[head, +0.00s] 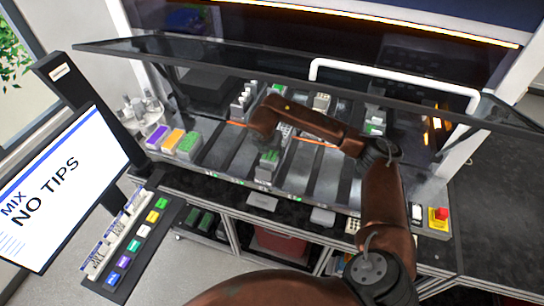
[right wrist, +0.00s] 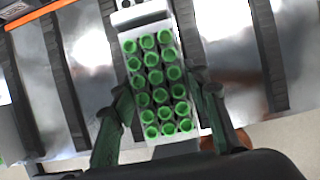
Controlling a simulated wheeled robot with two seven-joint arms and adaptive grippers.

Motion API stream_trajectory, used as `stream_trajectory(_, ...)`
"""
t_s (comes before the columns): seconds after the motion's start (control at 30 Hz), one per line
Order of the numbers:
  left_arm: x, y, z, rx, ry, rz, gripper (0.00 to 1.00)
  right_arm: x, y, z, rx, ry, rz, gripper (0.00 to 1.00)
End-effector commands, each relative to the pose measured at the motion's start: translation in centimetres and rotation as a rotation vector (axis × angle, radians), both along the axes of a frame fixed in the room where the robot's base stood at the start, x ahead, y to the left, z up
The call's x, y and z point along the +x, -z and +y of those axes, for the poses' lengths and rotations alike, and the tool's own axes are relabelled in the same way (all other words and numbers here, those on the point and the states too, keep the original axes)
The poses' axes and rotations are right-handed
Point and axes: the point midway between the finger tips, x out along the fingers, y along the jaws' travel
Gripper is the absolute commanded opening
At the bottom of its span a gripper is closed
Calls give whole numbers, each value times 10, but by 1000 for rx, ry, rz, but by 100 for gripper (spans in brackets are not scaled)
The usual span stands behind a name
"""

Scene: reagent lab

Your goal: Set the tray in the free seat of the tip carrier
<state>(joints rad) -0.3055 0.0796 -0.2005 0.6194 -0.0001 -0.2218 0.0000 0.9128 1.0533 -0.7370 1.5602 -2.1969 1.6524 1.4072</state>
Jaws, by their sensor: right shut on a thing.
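The tray (right wrist: 152,86) is a pale rack filled with rows of green, round-mouthed tips. My right gripper (right wrist: 161,92) is shut on it, with one dark green finger on each long side. A pale piece with dark round holes (right wrist: 142,12), which may be part of the tip carrier, is at the tray's far end in the right wrist view. The carrier's seat is hidden under the tray and arm, and I cannot tell whether the tray touches it. My left gripper is not in view.
Purple (head: 157,136), orange (head: 173,140) and green (head: 189,144) racks stand left of the deck. Racks with green and white parts (head: 250,90) stand further back. A raised glass front (head: 290,65) hangs over the deck. A screen (head: 62,185) reads "MIX NO TIPS".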

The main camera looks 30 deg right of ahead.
Motion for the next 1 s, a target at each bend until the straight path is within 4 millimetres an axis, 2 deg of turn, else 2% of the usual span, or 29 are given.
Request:
stream_trajectory(0.27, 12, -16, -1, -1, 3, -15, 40, 2, 31, 0, 1, 2, 3, 17)
stream_trajectory(0.57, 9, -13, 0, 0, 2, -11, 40, 3, 36, 0, 0, 1, 0, 17)
stream_trajectory(0.6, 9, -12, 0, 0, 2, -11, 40, 3, 37, 0, 0, 1, 1, 42)
stream_trajectory(0.83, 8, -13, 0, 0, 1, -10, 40, 3, 36, 0, 0, 1, 1, 58)
stream_trajectory(1.0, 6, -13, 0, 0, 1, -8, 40, 3, 36, 0, 0, 1, 1, 59)
